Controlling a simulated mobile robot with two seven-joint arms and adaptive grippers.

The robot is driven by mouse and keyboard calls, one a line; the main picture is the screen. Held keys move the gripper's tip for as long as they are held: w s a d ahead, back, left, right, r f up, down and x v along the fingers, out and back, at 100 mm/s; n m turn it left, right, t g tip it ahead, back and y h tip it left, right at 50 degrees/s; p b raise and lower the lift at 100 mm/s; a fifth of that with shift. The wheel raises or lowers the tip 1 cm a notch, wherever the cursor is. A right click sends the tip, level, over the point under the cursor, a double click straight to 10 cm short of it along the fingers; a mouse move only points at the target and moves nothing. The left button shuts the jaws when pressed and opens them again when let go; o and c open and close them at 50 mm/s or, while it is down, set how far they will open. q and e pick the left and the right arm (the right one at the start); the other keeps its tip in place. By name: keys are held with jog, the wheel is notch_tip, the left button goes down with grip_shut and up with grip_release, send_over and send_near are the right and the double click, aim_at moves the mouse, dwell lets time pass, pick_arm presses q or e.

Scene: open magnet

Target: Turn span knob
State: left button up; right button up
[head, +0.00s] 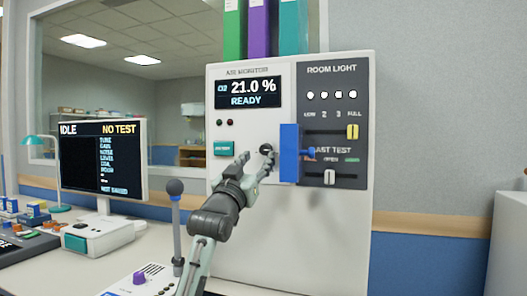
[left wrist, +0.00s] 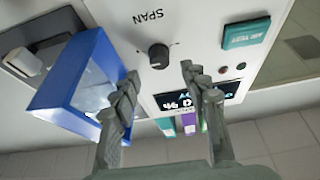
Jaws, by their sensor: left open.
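In the head view the knob (head: 266,149) shows just beyond my left fingertips. My left gripper (head: 258,161) is open, its fingers pointing at the panel. In the left wrist view my left gripper (left wrist: 160,74) has one finger on each side of the knob's line, with nothing between them; whether they touch the knob I cannot tell. My right gripper is not in view.
A blue open-sided guard (head: 290,152) juts from the panel close to the right of my left gripper. A green-blue button (head: 224,149) lies to the left. A grey-knobbed lever (head: 176,188) stands in front on the desk.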

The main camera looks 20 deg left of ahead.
aim_at(264, 151)
pick_arm(q)
jog(key=shift+p+x, duration=0.3)
jog(key=shift+x, duration=1.95)
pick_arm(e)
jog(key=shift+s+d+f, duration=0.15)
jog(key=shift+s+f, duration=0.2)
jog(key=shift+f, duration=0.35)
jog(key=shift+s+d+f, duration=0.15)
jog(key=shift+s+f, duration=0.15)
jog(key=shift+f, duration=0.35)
pick_arm(q)
jog(key=shift+f, duration=0.1)
jog(key=shift+c, duration=0.6)
grip_shut()
jog(key=shift+d+n, duration=0.1)
jog(key=shift+n, duration=0.2)
